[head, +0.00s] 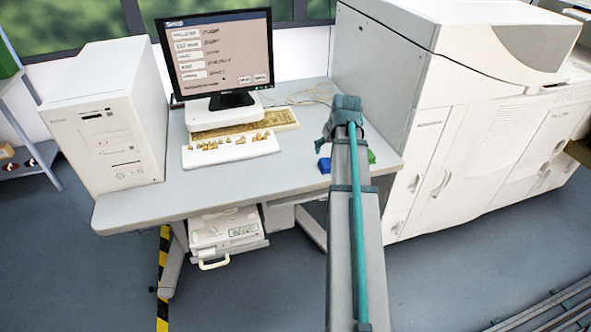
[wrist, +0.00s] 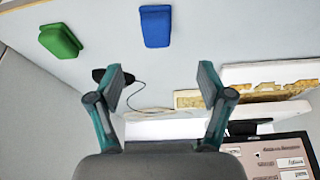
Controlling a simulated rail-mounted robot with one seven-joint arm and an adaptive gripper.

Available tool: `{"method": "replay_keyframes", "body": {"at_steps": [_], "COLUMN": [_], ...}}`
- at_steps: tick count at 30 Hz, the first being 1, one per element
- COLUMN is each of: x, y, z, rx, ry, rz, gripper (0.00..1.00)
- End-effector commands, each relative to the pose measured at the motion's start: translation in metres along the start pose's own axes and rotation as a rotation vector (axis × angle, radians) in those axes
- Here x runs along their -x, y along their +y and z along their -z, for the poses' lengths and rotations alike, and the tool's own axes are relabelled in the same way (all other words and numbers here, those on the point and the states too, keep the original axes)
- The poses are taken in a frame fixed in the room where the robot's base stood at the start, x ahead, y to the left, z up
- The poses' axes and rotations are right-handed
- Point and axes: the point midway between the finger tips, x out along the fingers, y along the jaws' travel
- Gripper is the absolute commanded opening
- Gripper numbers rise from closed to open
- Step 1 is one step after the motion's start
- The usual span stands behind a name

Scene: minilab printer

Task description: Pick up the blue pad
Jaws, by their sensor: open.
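The blue pad (wrist: 156,26) lies flat on the grey desk, at the top middle of the wrist view. In the head view the blue pad (head: 324,165) shows just left of my arm, partly covered by it. My gripper (wrist: 163,82) is open and empty, its two fingers wide apart. The blue pad appears beyond the fingertips, roughly in line with the gap between them and not touching them. The fingers are not clearly visible in the head view, where my arm reaches over the desk.
A green pad (wrist: 60,41) lies left of the blue pad in the wrist view. A black mouse (wrist: 100,75) with a cable lies near the left finger. A monitor (head: 218,52), keyboards and a computer tower (head: 105,120) stand on the desk. A large white printer (head: 480,110) stands right.

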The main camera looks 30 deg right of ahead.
Motion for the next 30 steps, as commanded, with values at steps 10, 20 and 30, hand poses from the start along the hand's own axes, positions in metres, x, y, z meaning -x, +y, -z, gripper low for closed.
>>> {"method": "replay_keyframes", "body": {"at_steps": [10, 20, 30], "x": [-0.036, -0.06, -0.098], "y": [0.0, -0.001, -0.005], "z": [-0.001, -0.001, 0.0], "rx": [0.021, 0.021, 0.021], "ry": [-0.006, -0.004, -0.006], "rz": [0.001, 0.001, 0.001], "gripper": [0.79, 0.79, 0.79]}}
